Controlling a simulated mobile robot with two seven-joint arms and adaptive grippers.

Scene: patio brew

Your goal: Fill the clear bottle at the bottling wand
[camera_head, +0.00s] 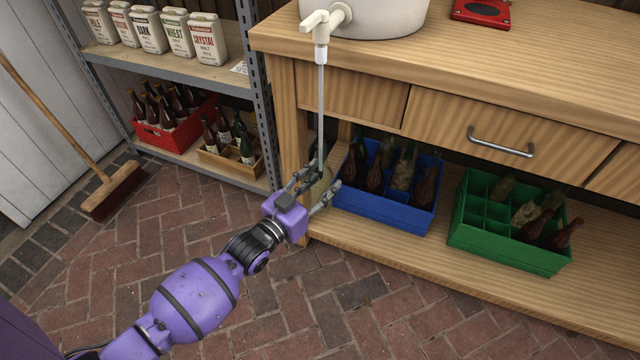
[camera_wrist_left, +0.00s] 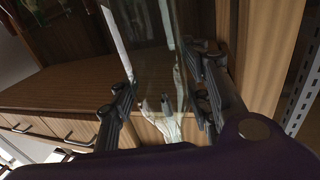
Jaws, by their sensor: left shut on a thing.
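My left gripper (camera_head: 318,188) is shut on the clear bottle (camera_head: 321,178), below the bench's front edge. In the left wrist view the see-through bottle (camera_wrist_left: 150,62) stands between the two fingers (camera_wrist_left: 165,95). The bottling wand (camera_head: 321,105) hangs straight down from the white tap (camera_head: 322,24) on the white bucket (camera_head: 385,16). The wand's lower end reaches the bottle, seemingly in its neck; the fingers and the clear glass make its depth hard to tell. I cannot make out any liquid level. My right gripper is in neither view.
A blue crate (camera_head: 385,208) with bottles stands on the bench's lower shelf, close right of the gripper. A green crate (camera_head: 505,247) stands farther right. The bench leg (camera_head: 289,130) is close by. A metal rack (camera_head: 258,90) and broom (camera_head: 112,190) are left.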

